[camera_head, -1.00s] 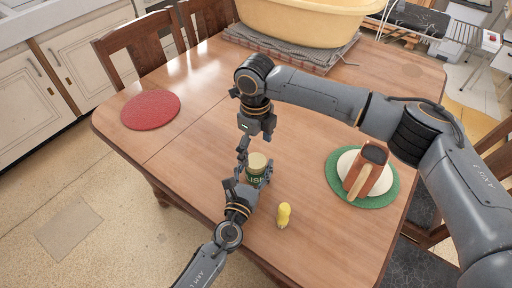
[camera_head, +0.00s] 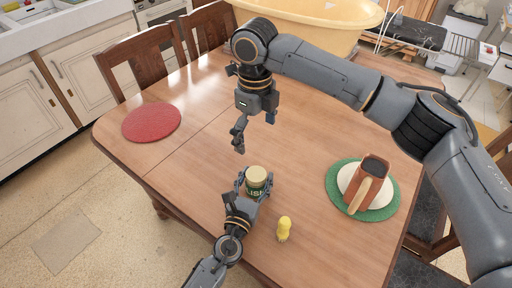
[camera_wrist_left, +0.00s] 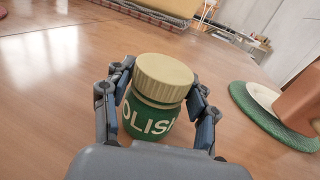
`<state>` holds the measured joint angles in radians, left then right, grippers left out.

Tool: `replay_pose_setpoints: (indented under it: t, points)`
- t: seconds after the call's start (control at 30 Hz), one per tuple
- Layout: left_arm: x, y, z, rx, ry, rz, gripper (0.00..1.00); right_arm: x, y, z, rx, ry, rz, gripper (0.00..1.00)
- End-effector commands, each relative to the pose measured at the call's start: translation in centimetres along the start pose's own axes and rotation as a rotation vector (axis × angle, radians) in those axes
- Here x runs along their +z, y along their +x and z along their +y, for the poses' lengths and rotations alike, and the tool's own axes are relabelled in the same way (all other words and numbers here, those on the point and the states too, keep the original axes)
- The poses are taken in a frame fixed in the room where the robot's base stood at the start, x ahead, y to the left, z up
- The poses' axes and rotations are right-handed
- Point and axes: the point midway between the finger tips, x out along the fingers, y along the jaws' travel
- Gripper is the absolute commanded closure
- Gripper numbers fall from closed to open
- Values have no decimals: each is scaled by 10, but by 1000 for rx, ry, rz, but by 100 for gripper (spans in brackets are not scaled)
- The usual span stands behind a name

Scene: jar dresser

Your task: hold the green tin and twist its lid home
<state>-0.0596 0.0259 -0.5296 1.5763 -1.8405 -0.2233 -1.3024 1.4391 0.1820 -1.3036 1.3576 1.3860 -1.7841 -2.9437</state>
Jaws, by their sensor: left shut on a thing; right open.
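The green tin (camera_head: 256,189) stands upright on the wooden table with its cream lid (camera_head: 257,174) on top. My left gripper (camera_head: 255,186) is shut around the tin's body, low down. In the left wrist view the tin (camera_wrist_left: 148,120) sits between the two fingers, its lettering facing me, and the ribbed lid (camera_wrist_left: 164,77) rests on it, above the fingers. Whether the lid is fully down I cannot tell. My right gripper (camera_head: 240,135) is open and empty, above the table, up and slightly left of the lid and apart from it.
A yellow object (camera_head: 284,228) stands right of the tin, near the front edge. A red mat (camera_head: 152,122) lies at the left; a yellow tub (camera_head: 310,25) is at the back.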

Motion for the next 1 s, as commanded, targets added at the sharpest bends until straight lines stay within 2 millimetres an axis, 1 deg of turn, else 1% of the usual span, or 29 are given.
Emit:
replay_pose_setpoints:
  t: [0.03,0.1,0.2,0.5,0.53,0.63,1.0]
  points:
    - [1,0,0,0,0,-2,100,1,-8,0,0,0,-1,0]
    - [1,0,0,0,0,-2,100,0,-15,0,0,-1,-1,0]
    - [1,0,0,0,0,-2,100,0,-20,0,1,-1,1,0]
    - [1,0,0,0,0,-2,100,0,-22,0,1,-1,1,0]
    - [1,0,0,0,0,-2,36,0,-22,0,1,-1,1,0]
    - [1,0,0,0,0,-2,16,0,-22,0,1,-1,1,0]
    - [0,-2,0,0,0,0,15,0,-22,0,1,0,1,0]
